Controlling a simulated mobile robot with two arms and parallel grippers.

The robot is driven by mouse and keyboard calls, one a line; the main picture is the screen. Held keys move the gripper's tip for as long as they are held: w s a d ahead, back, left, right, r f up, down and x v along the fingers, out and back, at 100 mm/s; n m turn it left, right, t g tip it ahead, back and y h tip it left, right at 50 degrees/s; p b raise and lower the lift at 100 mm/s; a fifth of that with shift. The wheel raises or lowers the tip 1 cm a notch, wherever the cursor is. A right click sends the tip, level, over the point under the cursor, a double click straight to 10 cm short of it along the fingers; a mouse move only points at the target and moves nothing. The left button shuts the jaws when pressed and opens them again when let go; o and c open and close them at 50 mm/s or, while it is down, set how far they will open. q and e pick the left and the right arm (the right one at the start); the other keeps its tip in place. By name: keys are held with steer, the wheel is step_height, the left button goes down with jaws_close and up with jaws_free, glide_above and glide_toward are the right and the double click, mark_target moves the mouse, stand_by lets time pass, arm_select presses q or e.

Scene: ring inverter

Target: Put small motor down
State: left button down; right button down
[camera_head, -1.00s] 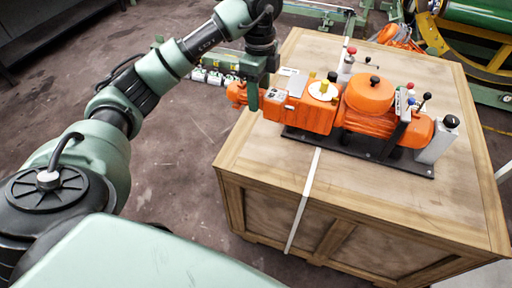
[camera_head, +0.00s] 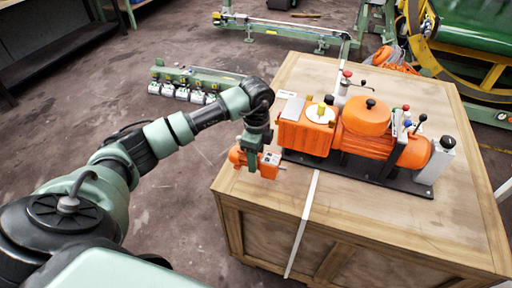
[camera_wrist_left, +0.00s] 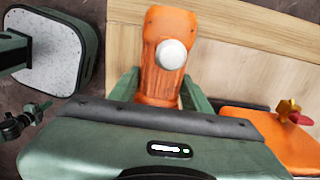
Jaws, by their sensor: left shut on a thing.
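In the left wrist view the motor (camera_wrist_left: 160,82) sits between the two green fingers, with a round white end facing the camera. I cannot tell whether the motor touches the crate top. The large orange machine (camera_head: 368,122) stands on its black base plate to the right of the gripper. My right gripper is not in view.
A white strap (camera_head: 303,218) runs over the crate top and down its front. The front part of the crate top (camera_head: 390,218) is clear. A row of small grey and green parts (camera_head: 185,84) lies on the floor behind my left arm.

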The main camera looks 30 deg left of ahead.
arm_select(q)
steer(key=shift+f, duration=2.15)
steer(key=c, duration=0.7)
jaws_free()
steer(key=shift+f, duration=0.1)
steer(key=shift+s, duration=0.1)
step_height(320, 180, up, 12)
steer(key=shift+r+b, duration=0.1)
steer(key=shift+b, duration=0.25)
